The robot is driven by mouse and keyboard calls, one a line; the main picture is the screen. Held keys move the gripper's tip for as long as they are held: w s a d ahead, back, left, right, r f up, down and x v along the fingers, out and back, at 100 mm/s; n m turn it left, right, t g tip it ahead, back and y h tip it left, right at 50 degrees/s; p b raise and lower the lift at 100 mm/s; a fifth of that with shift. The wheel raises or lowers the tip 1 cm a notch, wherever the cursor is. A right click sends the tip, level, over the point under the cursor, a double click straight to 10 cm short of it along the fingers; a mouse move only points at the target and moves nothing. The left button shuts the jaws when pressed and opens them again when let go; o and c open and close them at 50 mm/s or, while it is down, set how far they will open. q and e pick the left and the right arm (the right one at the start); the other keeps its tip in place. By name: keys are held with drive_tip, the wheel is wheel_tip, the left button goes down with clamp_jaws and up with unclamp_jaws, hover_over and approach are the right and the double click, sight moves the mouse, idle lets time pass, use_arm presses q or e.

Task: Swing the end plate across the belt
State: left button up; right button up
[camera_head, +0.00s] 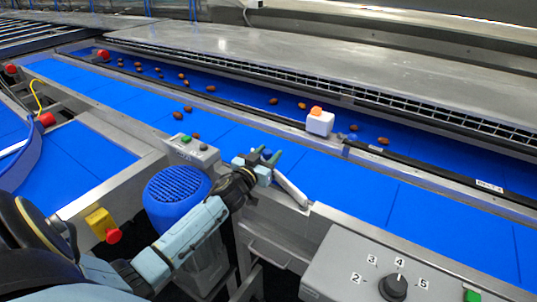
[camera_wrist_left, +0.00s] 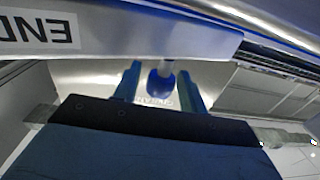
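The end plate (camera_head: 291,190) shows in the head view as a short pale bar at the near edge of the blue belt (camera_head: 345,182), just right of my left gripper (camera_head: 264,156). In the left wrist view a grey metal face (camera_wrist_left: 100,22) carries the upside-down letters "END". There a blue knob (camera_wrist_left: 160,86) on a grey stem sits between the two teal fingers of my left gripper (camera_wrist_left: 160,88). The fingers are apart, with a gap visible on both sides of the knob. My gripper hides the knob in the head view. My right gripper is not in view.
A white box with an orange top (camera_head: 319,122) stands on the far rail. Several dates lie mostly on the far belt. A blue motor (camera_head: 177,196) and small button box (camera_head: 192,151) are beside my left arm. A grey panel with a numbered dial (camera_head: 393,287) is at the front right.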

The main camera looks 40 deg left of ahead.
use_arm(q)
drive_tip(key=shift+o, duration=0.2)
drive_tip(key=s+d, duration=0.1)
drive_tip(key=s, duration=1.2)
drive_tip(key=shift+d+p, duration=0.35)
drive_tip(key=shift+d, duration=0.05)
drive_tip(key=shift+s, duration=0.1)
